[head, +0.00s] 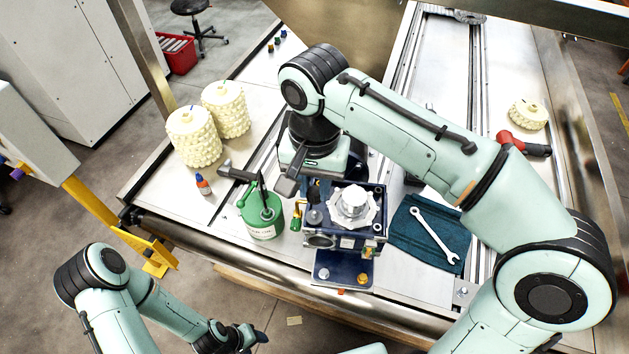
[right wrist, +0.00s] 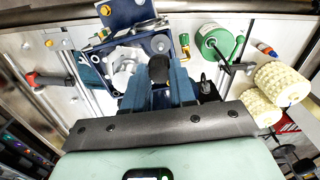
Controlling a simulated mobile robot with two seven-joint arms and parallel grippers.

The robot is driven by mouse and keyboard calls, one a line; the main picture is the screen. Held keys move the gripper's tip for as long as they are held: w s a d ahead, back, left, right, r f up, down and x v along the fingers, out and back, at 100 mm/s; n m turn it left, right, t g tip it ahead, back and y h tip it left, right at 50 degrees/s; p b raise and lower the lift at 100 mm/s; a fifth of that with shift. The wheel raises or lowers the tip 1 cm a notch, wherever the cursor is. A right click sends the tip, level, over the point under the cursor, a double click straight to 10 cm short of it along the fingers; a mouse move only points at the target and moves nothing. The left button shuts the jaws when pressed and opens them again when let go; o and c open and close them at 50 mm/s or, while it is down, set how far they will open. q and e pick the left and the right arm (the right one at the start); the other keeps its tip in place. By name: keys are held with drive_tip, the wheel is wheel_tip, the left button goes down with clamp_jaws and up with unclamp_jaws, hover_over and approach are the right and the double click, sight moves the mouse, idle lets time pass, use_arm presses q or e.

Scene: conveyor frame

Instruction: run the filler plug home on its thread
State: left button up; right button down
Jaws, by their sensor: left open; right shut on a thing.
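The blue gear housing (head: 347,240) stands on the bench with a silver cap and pale flange (head: 353,203) on top. It also shows in the right wrist view (right wrist: 158,43). My right gripper (right wrist: 158,88) reaches down to the housing's left side in the head view, its blue fingers shut on the dark, round-headed filler plug (right wrist: 158,68). The plug's dark head (head: 314,215) shows at the housing's top left corner. Its thread is hidden, so I cannot tell how deep it sits. My left gripper (head: 240,338) is open and empty, low in front of the bench.
A green oil can (head: 262,222) and a small brass-and-green fitting (head: 297,215) stand left of the housing. A wrench (head: 434,235) lies on a dark teal cloth (head: 405,240) to the right. Cream gears (head: 193,140), a small bottle (head: 203,184) and a red-and-black tool (head: 524,144) lie farther off.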

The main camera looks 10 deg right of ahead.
sight(315, 213)
drive_tip(key=shift+w+f, duration=0.1)
drive_tip(key=shift+f, duration=0.3)
drive_tip(key=f+b, duration=0.2)
drive_tip(key=f, duration=0.1)
drive_tip(key=shift+s+f, duration=0.1)
drive_tip(key=shift+s, duration=0.1)
drive_tip(key=shift+w+f, duration=0.1)
drive_tip(key=shift+f, duration=0.25)
use_arm(q)
drive_tip(key=s+f, duration=0.2)
drive_tip(key=shift+s+f, duration=0.35)
drive_tip(key=shift+f, duration=0.05)
use_arm(e)
drive_tip(key=shift+r, duration=0.1)
use_arm(q)
drive_tip(key=shift+w+r, duration=0.3)
use_arm(e)
drive_tip(key=shift+w, duration=0.1)
use_arm(q)
drive_tip(key=shift+s+f, duration=0.15)
drive_tip(key=shift+s+f+g+b, duration=0.3)
drive_tip(key=shift+s+f+b, duration=0.25)
drive_tip(key=shift+f, duration=0.15)
use_arm(e)
drive_tip(key=shift+f, duration=1.2)
